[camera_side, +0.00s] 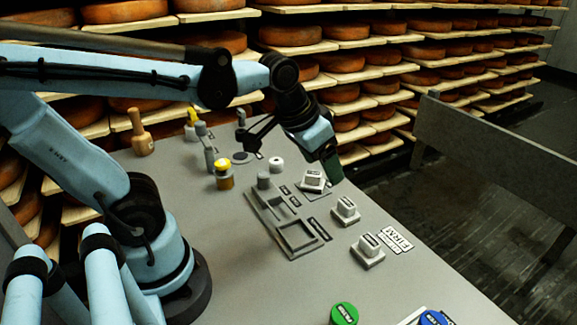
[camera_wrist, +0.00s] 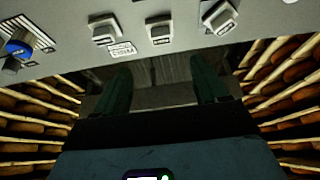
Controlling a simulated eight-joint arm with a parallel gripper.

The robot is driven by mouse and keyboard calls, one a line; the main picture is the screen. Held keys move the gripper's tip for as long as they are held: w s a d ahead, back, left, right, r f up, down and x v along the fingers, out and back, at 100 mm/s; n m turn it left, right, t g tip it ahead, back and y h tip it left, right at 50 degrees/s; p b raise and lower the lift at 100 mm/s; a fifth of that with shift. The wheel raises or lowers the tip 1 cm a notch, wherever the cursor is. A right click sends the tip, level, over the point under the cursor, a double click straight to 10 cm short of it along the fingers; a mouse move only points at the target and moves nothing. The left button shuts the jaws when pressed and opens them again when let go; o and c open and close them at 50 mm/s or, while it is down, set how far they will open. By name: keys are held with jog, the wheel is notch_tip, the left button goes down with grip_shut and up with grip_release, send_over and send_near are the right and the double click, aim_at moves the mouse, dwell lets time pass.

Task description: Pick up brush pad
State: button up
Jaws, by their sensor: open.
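Three pale grey pads with dark labels stand on the grey table: a far one (camera_side: 313,180), a middle one (camera_side: 345,210) and a near one (camera_side: 368,251). I cannot read which is the brush pad. In the wrist view they line up along the top as left (camera_wrist: 103,28), middle (camera_wrist: 159,30) and right (camera_wrist: 219,16) pads. My gripper (camera_side: 329,167) hangs in the air above the table's right edge, near the far pad. Its dark green fingers (camera_wrist: 163,88) are wide apart with nothing between them, and point beyond the table edge.
A grey slotted tray (camera_side: 297,240) lies left of the pads. Green (camera_side: 344,313) and blue (camera_side: 432,318) round pieces stand at the front. A yellow-topped jar (camera_side: 223,175) and a wooden peg (camera_side: 140,135) stand farther back. Cheese shelves (camera_side: 345,62) line the back.

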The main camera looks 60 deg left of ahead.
aim_at(347, 202)
jog(key=w+g, duration=0.4)
jog(key=w, duration=0.3)
jog(key=shift+w+f, duration=0.15)
jog(key=shift+f, duration=1.95)
jog(key=shift+w+f, duration=0.2)
jog(key=shift+f, duration=1.85)
jog(key=shift+w+f, duration=0.15)
jog(key=shift+f, duration=1.95)
jog(key=shift+c, duration=0.4)
jog(key=c, duration=1.1)
jog(key=shift+r, duration=0.1)
